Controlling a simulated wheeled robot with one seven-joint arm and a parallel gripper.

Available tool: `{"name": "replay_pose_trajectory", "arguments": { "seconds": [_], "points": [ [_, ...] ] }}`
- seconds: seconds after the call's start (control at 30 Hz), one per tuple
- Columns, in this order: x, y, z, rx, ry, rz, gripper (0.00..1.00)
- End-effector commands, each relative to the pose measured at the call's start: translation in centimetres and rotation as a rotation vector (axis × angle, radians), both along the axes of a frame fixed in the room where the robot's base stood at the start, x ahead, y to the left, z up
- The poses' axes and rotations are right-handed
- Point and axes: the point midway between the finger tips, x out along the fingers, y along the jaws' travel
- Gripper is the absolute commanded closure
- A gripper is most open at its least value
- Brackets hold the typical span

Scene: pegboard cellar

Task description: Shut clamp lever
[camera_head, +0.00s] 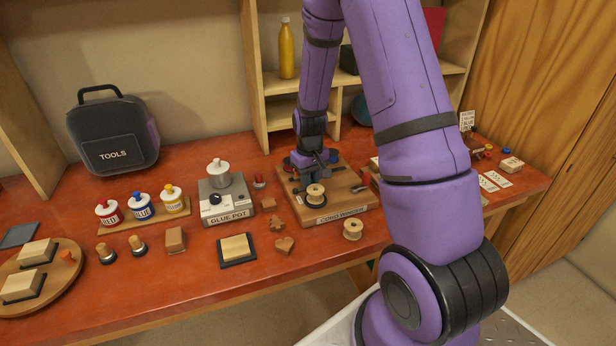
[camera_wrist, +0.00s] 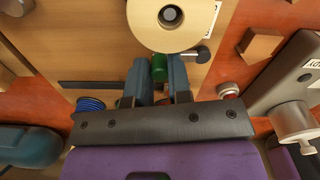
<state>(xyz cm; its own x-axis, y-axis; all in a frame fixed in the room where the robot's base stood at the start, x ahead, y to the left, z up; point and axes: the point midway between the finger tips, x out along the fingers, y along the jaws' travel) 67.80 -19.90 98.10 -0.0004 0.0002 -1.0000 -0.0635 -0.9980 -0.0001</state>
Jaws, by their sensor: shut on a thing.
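The cord winder (camera_head: 335,212) is a wooden board with a label on its front edge, and it carries a pale spool (camera_head: 316,195). My gripper (camera_head: 312,172) is low over the board, just behind the spool. In the wrist view the spool (camera_wrist: 168,18) is at the top centre. There my gripper (camera_wrist: 160,75) is shut on a green knob (camera_wrist: 160,66) beside the spool. I cannot tell for certain that this knob is the clamp lever's grip, and its lower part is hidden. A small black-ended rod (camera_wrist: 203,54) lies to its right.
A loose spool (camera_head: 353,229) is by the board's front right. Shelves with a yellow bottle (camera_head: 286,50) rise behind. My arm hides part of the table's right.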

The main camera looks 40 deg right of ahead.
Motion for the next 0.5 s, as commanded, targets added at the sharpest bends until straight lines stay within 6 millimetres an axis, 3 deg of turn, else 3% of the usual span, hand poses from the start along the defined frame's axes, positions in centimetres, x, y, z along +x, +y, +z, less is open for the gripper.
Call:
{"name": "replay_pose_trajectory", "arguments": {
  "seconds": [0.5],
  "points": [
    [-0.96, 0.34, 0.03, 0.000, 0.000, -0.234, 1.00]
  ]
}}
